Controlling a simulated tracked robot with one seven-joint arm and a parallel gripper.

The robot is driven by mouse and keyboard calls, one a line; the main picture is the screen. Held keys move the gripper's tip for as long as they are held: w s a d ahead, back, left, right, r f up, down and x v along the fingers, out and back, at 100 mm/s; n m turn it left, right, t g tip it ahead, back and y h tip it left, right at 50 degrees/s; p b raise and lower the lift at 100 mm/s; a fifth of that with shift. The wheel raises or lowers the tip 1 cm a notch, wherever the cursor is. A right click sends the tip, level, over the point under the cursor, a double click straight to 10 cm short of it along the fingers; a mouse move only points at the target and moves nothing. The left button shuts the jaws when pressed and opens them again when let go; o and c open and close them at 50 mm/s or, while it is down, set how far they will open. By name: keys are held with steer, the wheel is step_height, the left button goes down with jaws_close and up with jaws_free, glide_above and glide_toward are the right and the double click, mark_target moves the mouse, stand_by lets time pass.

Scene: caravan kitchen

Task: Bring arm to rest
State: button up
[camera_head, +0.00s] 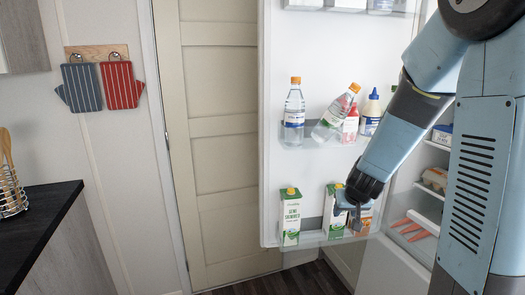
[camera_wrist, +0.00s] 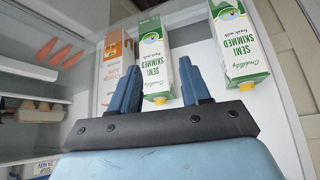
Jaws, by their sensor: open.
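My arm reaches down from the upper right to the open fridge door (camera_head: 275,150). My gripper (camera_head: 352,215) is open in front of the door's lower shelf. In the wrist view its two fingers (camera_wrist: 160,85) are apart, with the middle milk carton (camera_wrist: 152,45) showing between them. That green and white carton also shows in the head view (camera_head: 330,218), partly behind the gripper. I cannot tell whether a finger touches it. Another milk carton (camera_head: 291,217) stands upright to the left. An orange carton (camera_wrist: 114,48) is beside the middle one.
Water bottles, one upright (camera_head: 294,118) and one tilted (camera_head: 335,115), are on the upper door shelf with a blue-capped bottle (camera_head: 371,113). The fridge interior holds carrots (camera_head: 412,228) and eggs (camera_head: 434,180). A dark counter (camera_head: 35,215) is at left. The floor shows below the door.

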steer(key=s+a+r+y, duration=0.3)
steer(key=s+r, duration=0.8)
steer(key=r, duration=0.2)
steer(key=s+d+r+g+h, duration=0.1)
steer(key=s+r, duration=0.5)
steer(key=s, duration=0.8)
steer(key=shift+h, duration=0.8)
